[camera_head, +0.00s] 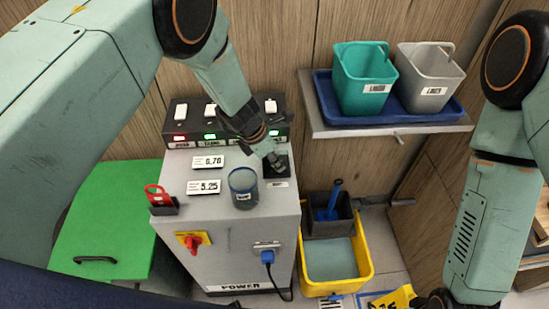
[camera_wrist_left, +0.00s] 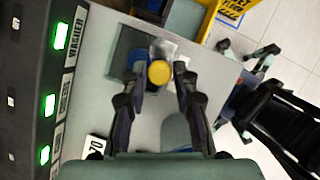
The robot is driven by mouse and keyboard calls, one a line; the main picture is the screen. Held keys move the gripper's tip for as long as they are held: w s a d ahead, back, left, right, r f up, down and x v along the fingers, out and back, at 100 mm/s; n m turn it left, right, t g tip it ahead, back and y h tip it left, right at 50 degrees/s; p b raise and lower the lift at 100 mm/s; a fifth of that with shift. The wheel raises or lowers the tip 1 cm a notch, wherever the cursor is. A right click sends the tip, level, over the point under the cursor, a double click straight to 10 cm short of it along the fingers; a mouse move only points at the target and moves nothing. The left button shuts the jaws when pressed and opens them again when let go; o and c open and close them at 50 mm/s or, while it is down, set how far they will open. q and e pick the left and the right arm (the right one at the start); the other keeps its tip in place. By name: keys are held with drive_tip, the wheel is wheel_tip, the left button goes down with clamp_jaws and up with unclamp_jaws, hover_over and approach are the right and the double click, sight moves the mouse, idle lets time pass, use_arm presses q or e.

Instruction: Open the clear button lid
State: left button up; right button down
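The button box (camera_head: 283,176) is a small dark-based unit on the grey cabinet top, partly hidden by my left gripper (camera_head: 266,152). In the left wrist view, a yellow round button (camera_wrist_left: 159,73) shows between my left fingers (camera_wrist_left: 158,82), with a blue part beside it. A pale, see-through piece, apparently the clear lid (camera_wrist_left: 166,47), is just beyond the button; its exact angle is unclear. My left fingers are apart, one on each side of the button, and hold nothing visible. My right gripper (camera_wrist_left: 245,62) has its fingers spread, away from the cabinet; the head view cuts it off at the bottom.
A blue clear cup (camera_head: 243,188) stands close to the button box. A switch panel (camera_head: 190,143) with lit labels is behind. A red tag in a holder (camera_head: 160,199) stands at the left. A yellow bucket (camera_head: 364,262) is on the floor at the right.

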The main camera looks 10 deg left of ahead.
use_arm(q)
drive_tip(key=shift+w+a, duration=0.1)
drive_tip(key=shift+c, duration=1.3)
drive_tip(key=shift+s+r, duration=0.1)
drive_tip(key=shift+s, duration=0.1)
clamp_jaws()
